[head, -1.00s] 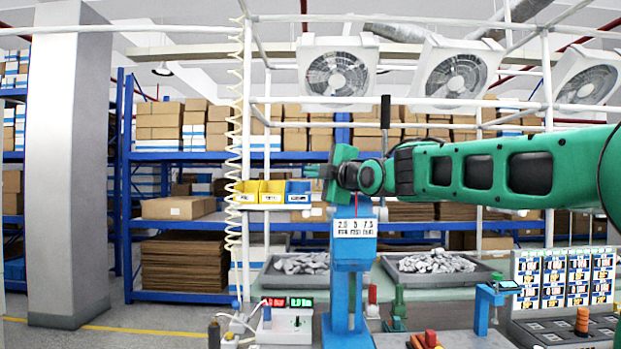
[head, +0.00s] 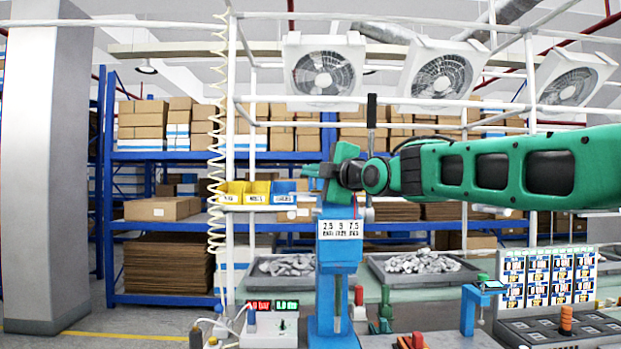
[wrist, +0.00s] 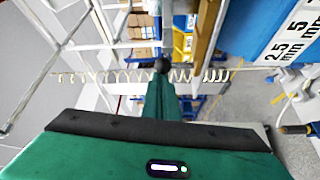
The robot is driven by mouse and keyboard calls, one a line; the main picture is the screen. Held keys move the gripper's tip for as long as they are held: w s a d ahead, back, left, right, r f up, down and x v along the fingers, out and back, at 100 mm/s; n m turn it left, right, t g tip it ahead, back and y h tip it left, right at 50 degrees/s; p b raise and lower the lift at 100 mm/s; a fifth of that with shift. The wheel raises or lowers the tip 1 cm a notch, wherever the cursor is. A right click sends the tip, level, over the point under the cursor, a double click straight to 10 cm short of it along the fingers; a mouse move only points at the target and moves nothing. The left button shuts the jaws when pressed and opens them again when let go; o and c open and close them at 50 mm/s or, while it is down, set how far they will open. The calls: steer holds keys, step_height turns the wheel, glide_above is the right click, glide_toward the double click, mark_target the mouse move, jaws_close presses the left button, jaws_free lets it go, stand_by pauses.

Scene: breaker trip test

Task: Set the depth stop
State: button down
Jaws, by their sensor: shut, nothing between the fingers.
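The blue press (head: 338,257) stands upright on the bench and bears a white depth label (head: 339,229) reading about 2.5, 5 and 7.5 mm. That label also shows at the upper right of the wrist view (wrist: 290,40). My gripper (head: 312,171) is shut and empty, just above the press head and label, pointing left in the head view. In the wrist view, its green finger (wrist: 160,100) points up the picture, left of the label. I cannot tell whether it touches the press. The stop itself is not clearly visible; my gripper and arm cover the press top.
A dark upright handle (head: 371,110) rises behind my wrist. Yellow and blue bins (head: 258,193) hang left of the press. A coiled cord (head: 216,150) hangs further left. Grey trays (head: 425,267) of metal parts lie behind. A meter box (head: 270,327) sits at lower left.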

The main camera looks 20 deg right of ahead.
steer(key=s, duration=0.9)
steer(key=s+d+f+m+g+h, duration=0.25)
steer(key=d+f+m, duration=0.2)
steer(key=f, duration=0.45)
steer(key=s+d+f+m+g+h, duration=0.1)
steer(key=s+d+f+m+g, duration=0.2)
steer(key=d+f, duration=0.35)
steer(key=s+d+f+m+g+h, duration=0.2)
steer(key=s+d+f+m, duration=0.15)
steer(key=f, duration=0.75)
steer(key=s+d+f+m+g, duration=0.4)
steer(key=s+f+m+g, duration=0.15)
steer(key=s+f, duration=0.55)
steer(key=s+f+m+g, duration=0.2)
steer(key=s+f+m, duration=0.2)
steer(key=s, duration=0.4)
steer(key=s+f+m+g, duration=0.3)
steer(key=s+f+m, duration=0.2)
steer(key=s, duration=0.4)
steer(key=shift+s+f, duration=0.15)
steer(key=shift+s, duration=0.15)
steer(key=shift+y, duration=0.25)
